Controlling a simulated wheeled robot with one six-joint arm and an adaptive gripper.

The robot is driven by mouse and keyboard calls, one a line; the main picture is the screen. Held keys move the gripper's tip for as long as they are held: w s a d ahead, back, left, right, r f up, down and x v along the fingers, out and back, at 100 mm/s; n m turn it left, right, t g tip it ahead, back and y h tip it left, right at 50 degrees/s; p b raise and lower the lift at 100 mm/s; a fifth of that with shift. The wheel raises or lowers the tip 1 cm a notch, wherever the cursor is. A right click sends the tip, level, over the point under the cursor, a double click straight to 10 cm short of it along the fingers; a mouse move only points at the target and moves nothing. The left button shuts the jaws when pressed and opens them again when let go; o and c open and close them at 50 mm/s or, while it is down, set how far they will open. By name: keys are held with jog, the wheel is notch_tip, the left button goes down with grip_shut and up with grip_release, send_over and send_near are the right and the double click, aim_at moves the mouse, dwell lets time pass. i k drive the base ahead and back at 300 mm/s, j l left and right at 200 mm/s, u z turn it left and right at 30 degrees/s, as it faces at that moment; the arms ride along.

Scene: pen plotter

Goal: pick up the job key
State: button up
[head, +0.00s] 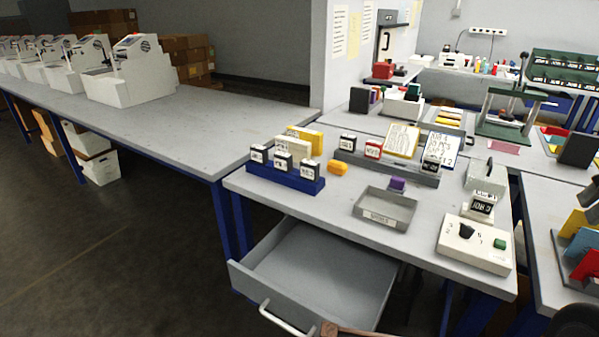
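No object is clearly readable as the job key. The likely candidates are small blocks with white labels. Black-and-white labelled blocks (282,163) stand upright in a blue rack (287,184) at the near left of the workbench. A black one (347,143) and a red one (373,149) stand behind, at a grey rack (405,172). Another black labelled block (481,206) sits at the white control box (475,245) on the right. The lettering is too small to read surely. My gripper is not in view.
A grey drawer (315,265) stands open below the bench front. A shallow grey tray (384,209) with a purple block (397,184) lies mid-bench. An orange block (335,168) lies by the blue rack.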

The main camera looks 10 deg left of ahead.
aim_at(260, 153)
jog(key=j+z, duration=0.1)
jog(key=j, duration=0.4)
jog(key=k+j+z, duration=0.1)
jog(key=j, duration=0.4)
jog(key=k+j+z, duration=0.1)
jog(key=j, duration=0.4)
jog(key=k+j+z, duration=0.1)
jog(key=j, duration=0.35)
jog(key=k+j+z, duration=0.1)
jog(key=j, duration=0.4)
jog(key=k+j+z, duration=0.1)
jog(key=j, duration=0.35)
jog(key=j+z, duration=0.4)
jog(key=j, duration=1.4)
jog(key=i+j+z, duration=0.1)
jog(key=i+j, duration=0.2)
jog(key=i+j+z, duration=0.1)
jog(key=i+j, duration=0.15)
jog(key=j, duration=0.25)
jog(key=i+j, duration=0.25)
jog(key=j, duration=0.15)
jog(key=z, duration=0.05)
